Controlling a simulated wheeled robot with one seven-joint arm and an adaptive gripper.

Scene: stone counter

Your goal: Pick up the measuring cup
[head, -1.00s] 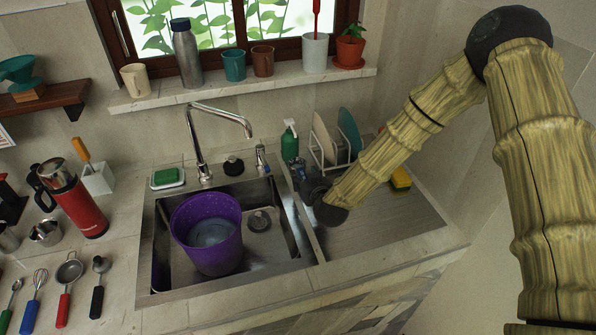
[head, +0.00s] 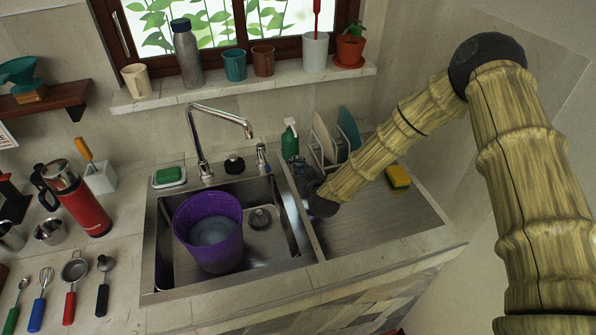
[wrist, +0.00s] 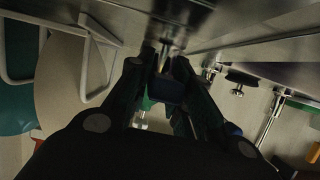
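My gripper (head: 301,172) is low at the divider between the sink and the drainboard, beside the dish rack. In the head view my wrist hides much of it. In the wrist view its dark fingers (wrist: 165,65) reach forward, a little apart. A dark blue piece (wrist: 166,91) with a pale, shiny tip shows between them. It may be the measuring cup's handle, but I cannot tell, nor whether the fingers press on it. I cannot make out a measuring cup clearly in the head view.
A purple bucket (head: 208,245) stands in the sink (head: 275,245). Near my gripper are a green soap bottle (head: 290,142), a dish rack with plates (head: 347,130) and a yellow-green sponge (head: 398,177). Utensils and a red press (head: 82,208) are at left. The front drainboard (head: 385,220) is clear.

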